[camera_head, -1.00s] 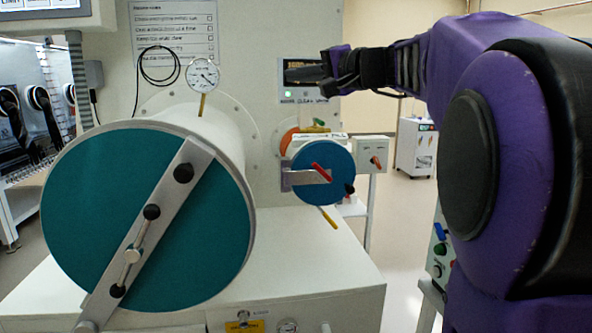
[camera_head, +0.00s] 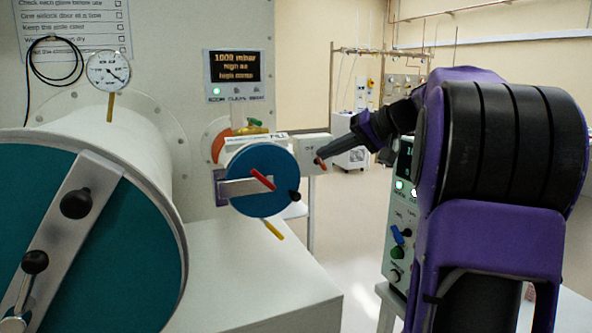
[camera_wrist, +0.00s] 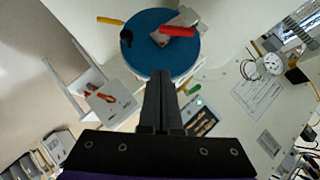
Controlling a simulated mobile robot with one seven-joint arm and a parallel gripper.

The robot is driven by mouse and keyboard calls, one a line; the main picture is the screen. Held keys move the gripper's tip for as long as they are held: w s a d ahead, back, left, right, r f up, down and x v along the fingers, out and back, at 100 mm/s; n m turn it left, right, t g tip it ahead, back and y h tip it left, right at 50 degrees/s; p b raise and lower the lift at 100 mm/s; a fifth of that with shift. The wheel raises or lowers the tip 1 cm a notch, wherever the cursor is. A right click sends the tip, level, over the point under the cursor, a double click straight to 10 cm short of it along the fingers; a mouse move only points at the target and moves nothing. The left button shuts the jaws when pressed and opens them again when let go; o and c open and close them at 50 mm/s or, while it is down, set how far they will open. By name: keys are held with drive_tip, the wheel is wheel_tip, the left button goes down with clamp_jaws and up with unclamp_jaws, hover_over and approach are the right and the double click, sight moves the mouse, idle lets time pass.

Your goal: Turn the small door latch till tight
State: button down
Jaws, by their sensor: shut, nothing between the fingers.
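The small door (camera_head: 258,192) is a blue disc on the short side port, and it looks shut. Its red latch handle (camera_head: 263,179) lies at a slant over a grey bar (camera_head: 238,187), upper left to lower right. A black knob (camera_head: 294,196) sits at the disc's right edge. In the wrist view the blue door (camera_wrist: 155,55), the red latch (camera_wrist: 178,31) and the black knob (camera_wrist: 126,38) show beyond my fingers. My gripper (camera_head: 322,157) is shut and empty, right of and slightly above the door, apart from the latch in the picture.
A large teal door (camera_head: 90,250) with a grey bar and black knobs fills the left. A white box with a red switch (camera_head: 313,150) stands behind my gripper. A yellow handle (camera_head: 274,230) hangs below the small door. The white bench top (camera_head: 240,270) below is clear.

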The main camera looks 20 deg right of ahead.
sight(263, 180)
drive_tip(key=s+a+f+b+x, duration=0.1)
drive_tip(key=s+x, duration=0.1)
drive_tip(key=x, duration=1)
drive_tip(key=shift+a+f, duration=0.25)
drive_tip(key=shift+a, duration=0.15)
drive_tip(key=shift+w+d, duration=0.15)
drive_tip(key=shift+f, duration=0.1)
